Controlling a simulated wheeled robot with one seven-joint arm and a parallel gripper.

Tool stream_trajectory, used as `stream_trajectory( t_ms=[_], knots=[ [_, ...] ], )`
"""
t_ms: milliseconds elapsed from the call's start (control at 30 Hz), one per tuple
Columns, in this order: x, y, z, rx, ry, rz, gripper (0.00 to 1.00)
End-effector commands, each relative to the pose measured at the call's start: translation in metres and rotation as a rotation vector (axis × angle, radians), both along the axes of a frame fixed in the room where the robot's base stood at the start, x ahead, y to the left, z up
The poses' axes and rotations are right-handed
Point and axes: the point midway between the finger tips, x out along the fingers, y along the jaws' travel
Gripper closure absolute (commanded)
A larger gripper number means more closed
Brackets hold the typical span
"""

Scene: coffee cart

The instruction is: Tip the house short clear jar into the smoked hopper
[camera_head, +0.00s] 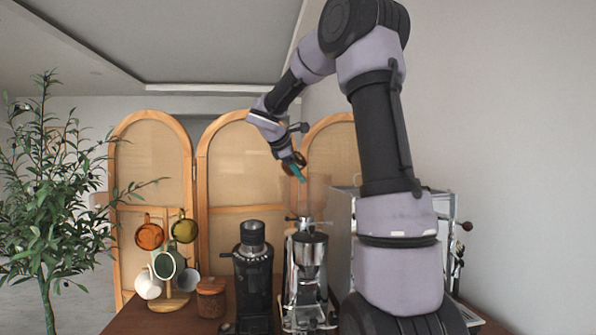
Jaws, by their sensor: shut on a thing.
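My gripper (297,171) is raised high over the counter, angled down to the right, with teal fingertips. It is shut on a small jar (290,161), which shows as a brownish rounded shape, partly hidden by the fingers. The jar's label and its contents are too small to make out. Below and slightly right stands a chrome grinder (306,262) with a faint, see-through brownish hopper (318,197) on top. The jar is above and left of this hopper, apart from it. A black grinder (254,283) to its left has a short dark top (252,232).
A mug tree (174,285) with several mugs and a brown lidded canister (211,297) stand left on the wooden counter (150,322). A metal machine (341,230) stands right, partly hidden by my arm. Folding screens (150,165) and a plant (45,200) are behind and left.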

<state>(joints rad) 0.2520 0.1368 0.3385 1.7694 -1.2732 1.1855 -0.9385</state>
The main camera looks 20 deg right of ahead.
Motion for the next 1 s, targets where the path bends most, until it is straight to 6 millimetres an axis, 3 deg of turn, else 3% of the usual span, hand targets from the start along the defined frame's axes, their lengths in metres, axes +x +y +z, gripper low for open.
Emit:
stream_trajectory(
  t_ms=[133, 1000],
  knots=[
    [0.001, 0.000, 0.005, 0.097, -0.139, -0.002, 0.98],
    [0.001, 0.001, 0.029, 0.462, -0.648, 0.000, 0.98]
  ],
)
